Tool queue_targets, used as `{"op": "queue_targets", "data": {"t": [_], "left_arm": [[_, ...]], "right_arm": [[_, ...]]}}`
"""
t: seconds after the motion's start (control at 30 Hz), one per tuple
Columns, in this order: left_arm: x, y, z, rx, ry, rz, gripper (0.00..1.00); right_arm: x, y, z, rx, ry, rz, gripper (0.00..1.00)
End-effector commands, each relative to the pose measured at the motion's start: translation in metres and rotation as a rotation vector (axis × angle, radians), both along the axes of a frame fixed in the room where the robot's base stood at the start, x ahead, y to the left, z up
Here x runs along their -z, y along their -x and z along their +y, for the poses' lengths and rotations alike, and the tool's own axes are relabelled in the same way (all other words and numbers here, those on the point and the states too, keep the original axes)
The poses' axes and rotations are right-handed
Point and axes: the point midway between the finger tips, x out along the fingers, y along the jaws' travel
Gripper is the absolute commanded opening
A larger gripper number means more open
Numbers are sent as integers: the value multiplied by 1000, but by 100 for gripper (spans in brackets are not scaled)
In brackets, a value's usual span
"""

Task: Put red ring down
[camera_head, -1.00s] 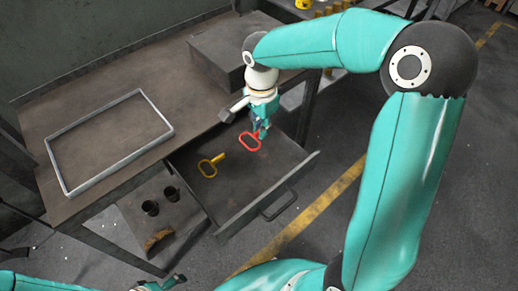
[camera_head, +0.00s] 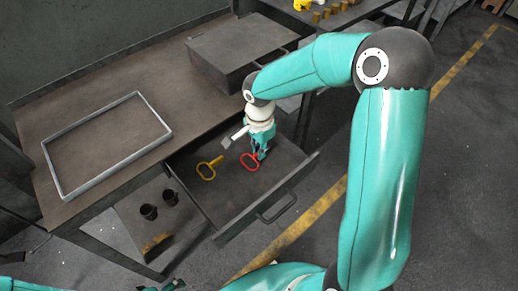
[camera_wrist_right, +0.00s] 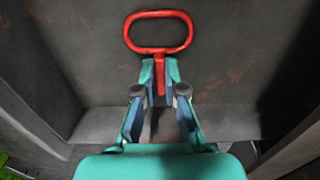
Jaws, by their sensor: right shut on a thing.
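The red ring (camera_head: 250,162) is an oval loop with a short stem. In the head view it is in the open drawer (camera_head: 218,200), low over or on the drawer floor; I cannot tell if it touches. My right gripper (camera_head: 260,152) is shut on its stem. In the right wrist view the red ring (camera_wrist_right: 158,48) points away from the right gripper (camera_wrist_right: 160,88), whose fingers close around the stem. A yellow ring (camera_head: 208,168) of similar shape lies in the drawer to its left. My left gripper (camera_head: 172,286) is barely visible at the bottom edge.
A metal frame (camera_head: 165,139) lies on the worktable (camera_head: 60,110) left of the drawer. A dark box (camera_head: 215,62) stands on the table behind my right gripper. Two dark cups (camera_head: 149,211) sit on a lower shelf. The drawer's front has free floor.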

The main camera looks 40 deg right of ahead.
Motion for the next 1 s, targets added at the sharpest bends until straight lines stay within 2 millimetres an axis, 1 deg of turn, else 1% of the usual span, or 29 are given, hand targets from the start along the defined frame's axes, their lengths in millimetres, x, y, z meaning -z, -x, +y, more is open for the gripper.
{"op": "queue_targets", "data": {"t": [0.03, 0.07, 0.2, 0.5, 0.67, 0.77, 1.0], "left_arm": [[3, 0, 0, 0, 0, 0, 100], [3, 0, 0, 0, 0, 0, 100], [2, 0, 0, 0, 0, 0, 100], [1, 0, 0, 0, 0, 0, 100], [-2, 0, 0, 0, 0, 0, 100], [-3, 0, 0, 0, 0, 0, 100], [-8, 0, 0, 0, 0, 0, 100]], "right_arm": [[3, 0, 0, 0, 0, 0, 0], [2, 0, 0, 0, 0, 0, 11], [1, 0, 0, 0, 0, 0, 34], [0, 0, 0, 0, 0, 0, 35], [-8, -1, 0, 1, 1, -3, 35], [-22, -1, -1, 1, 2, -4, 35], [-71, -1, 0, 1, 1, -6, 35]]}}
